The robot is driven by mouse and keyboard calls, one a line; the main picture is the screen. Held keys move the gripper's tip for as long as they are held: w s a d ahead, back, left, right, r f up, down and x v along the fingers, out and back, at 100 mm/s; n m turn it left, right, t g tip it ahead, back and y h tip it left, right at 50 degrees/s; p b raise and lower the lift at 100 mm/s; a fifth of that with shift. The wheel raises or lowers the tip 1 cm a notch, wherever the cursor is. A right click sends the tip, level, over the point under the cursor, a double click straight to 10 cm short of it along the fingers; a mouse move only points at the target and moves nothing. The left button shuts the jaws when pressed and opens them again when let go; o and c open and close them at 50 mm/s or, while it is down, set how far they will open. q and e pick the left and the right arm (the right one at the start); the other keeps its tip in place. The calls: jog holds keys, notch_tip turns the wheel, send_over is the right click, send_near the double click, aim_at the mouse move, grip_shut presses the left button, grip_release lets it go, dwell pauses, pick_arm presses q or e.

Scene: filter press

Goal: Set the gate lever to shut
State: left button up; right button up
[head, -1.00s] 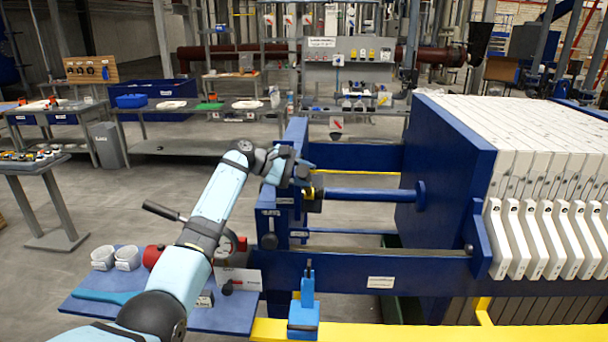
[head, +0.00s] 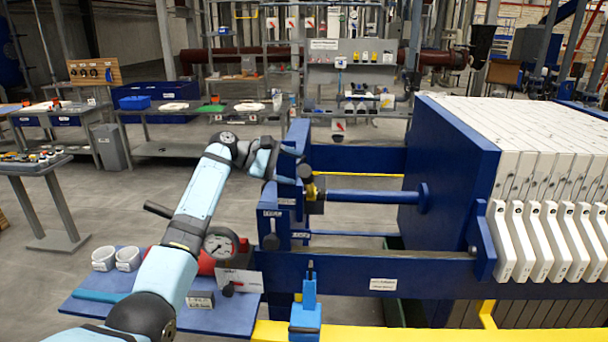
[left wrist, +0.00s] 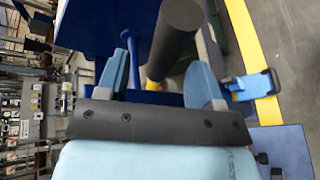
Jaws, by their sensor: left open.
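The lever that I take for the gate lever is a dark, thick grip (head: 305,171) with a yellow part below it, on the blue press frame beside the blue rod. In the left wrist view the dark round grip (left wrist: 175,40) stands between two blue fingers, with yellow at its base. My left gripper (head: 288,163) is at the lever, its fingers open on either side of the grip; it also shows in the left wrist view (left wrist: 160,80). I cannot tell whether a finger touches the grip. My right gripper is not in view.
A blue upright fitting (head: 304,310) stands on the yellow rail (head: 400,332) below. The plate stack (head: 545,145) fills the right. Open floor lies at left.

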pick_arm(q)
jog(key=b+v, duration=0.1)
jog(key=v, duration=0.8)
jog(key=shift+a+b, duration=0.25)
jog(key=shift+b, duration=0.05)
jog(key=shift+r, duration=0.1)
